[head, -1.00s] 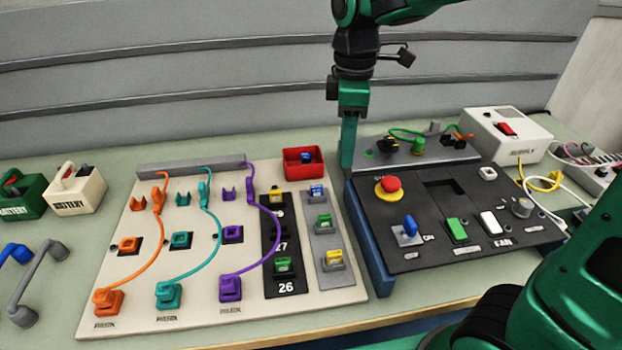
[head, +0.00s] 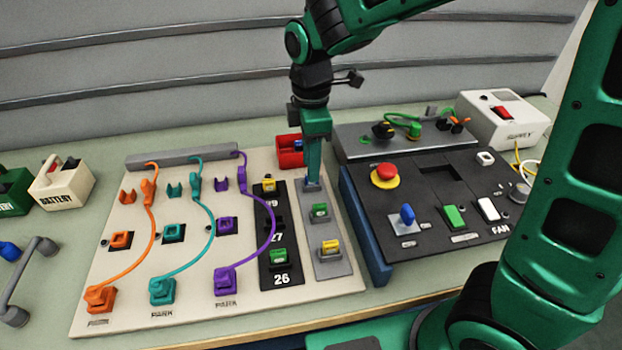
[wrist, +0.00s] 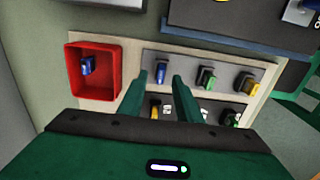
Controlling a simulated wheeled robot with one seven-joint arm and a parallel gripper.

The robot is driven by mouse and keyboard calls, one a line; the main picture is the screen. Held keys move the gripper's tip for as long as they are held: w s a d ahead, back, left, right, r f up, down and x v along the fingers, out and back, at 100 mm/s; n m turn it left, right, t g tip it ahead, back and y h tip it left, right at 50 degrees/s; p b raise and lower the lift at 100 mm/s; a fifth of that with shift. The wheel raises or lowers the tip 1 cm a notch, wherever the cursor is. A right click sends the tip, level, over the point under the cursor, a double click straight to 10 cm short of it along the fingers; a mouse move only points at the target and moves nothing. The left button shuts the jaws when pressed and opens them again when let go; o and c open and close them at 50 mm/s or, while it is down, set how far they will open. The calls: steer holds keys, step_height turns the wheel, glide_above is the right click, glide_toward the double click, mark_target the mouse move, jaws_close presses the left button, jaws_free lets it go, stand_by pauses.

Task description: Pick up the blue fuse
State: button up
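A blue fuse (wrist: 161,71) stands in the end slot of the grey strip, seen in the wrist view between and just past my fingertips. In the head view my gripper hides most of it. A second blue fuse (wrist: 87,66) lies in the red bin (wrist: 113,86); part of it shows in the head view (head: 298,145). My gripper (wrist: 161,82) points down over the strip's fuse with its fingers apart, one on each side. It also shows in the head view (head: 312,182). I cannot tell whether the fingers touch the fuse.
A green fuse (head: 320,210) and a yellow fuse (head: 331,247) share the grey strip (head: 335,268). A black strip (head: 281,287) with more fuses lies to the left. The black switch panel (head: 405,255) with a red button (head: 387,172) stands close on the right.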

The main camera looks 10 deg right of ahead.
steer(key=shift+f, duration=1.15)
jaws_close()
steer(key=shift+r, duration=0.15)
steer(key=shift+r, duration=0.55)
step_height(320, 180, up, 3)
steer(key=shift+f, duration=0.1)
steer(key=s+a+r, duration=0.6)
steer(key=a+r, duration=0.1)
steer(key=a, duration=0.3)
